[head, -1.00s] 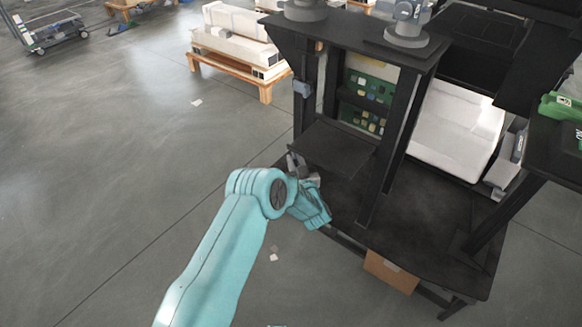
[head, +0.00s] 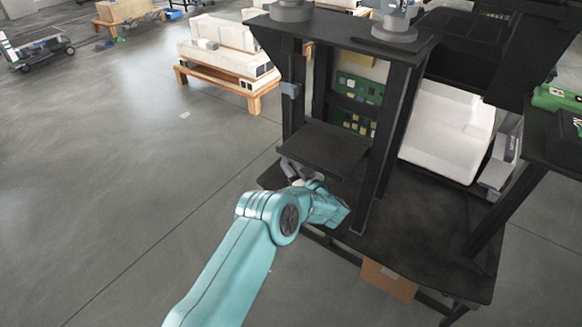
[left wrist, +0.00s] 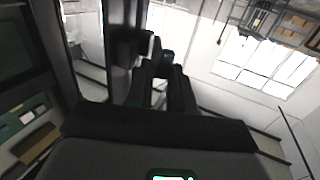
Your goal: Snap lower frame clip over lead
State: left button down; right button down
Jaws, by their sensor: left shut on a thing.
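My left gripper (head: 296,173) is low at the frame's left side, just below the small black shelf (head: 322,149). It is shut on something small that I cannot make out. In the left wrist view its dark fingers (left wrist: 158,62) come together in front of a dark upright. The black frame's left post (head: 293,115) carries a small blue-grey clip (head: 290,89) high up, well above the gripper. The lower frame clip and the lead cannot be told apart near the fingers; the forearm and shadow hide that spot. My right gripper is not in view.
Green circuit boards (head: 358,105) sit inside the frame. A white box (head: 447,130) stands to its right. The black base (head: 425,235) spreads below. A pallet with white blocks (head: 222,55) stands behind left.

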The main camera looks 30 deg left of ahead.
pick_arm(q)
jog(key=c, duration=1.1)
grip_release()
jog(key=shift+s+a, duration=0.1)
jog(key=shift+a, duration=0.1)
jog(key=shift+c, duration=0.2)
jog(key=shift+d, duration=0.1)
